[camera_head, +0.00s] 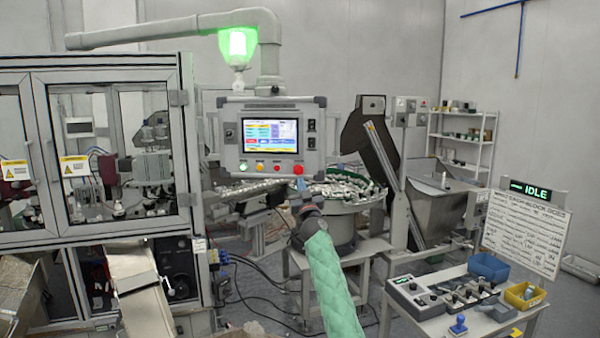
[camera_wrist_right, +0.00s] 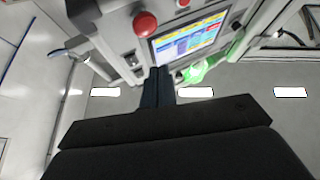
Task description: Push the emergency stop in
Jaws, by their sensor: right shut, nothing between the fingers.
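The emergency stop is a round red mushroom button (camera_head: 298,169) at the lower right of the control panel (camera_head: 229,160), under the screen. It stands out from the panel face. It also shows in the right wrist view as a large red knob (camera_wrist_right: 145,24), with no finger on it. My right gripper (camera_head: 300,184), on the green-sleeved arm, is just below the button in the head view. In the right wrist view its dark fingers (camera_wrist_right: 158,84) are shut and empty, apart from the button in the picture. The gap to the panel is hard to judge. My left gripper is not in view.
The lit screen (camera_head: 270,136), several small coloured buttons and black switches (camera_head: 312,126) are close to the emergency stop. A bowl feeder (camera_head: 340,196) full of parts stands behind my right arm. A side table (camera_head: 440,322) with bins is at the lower right.

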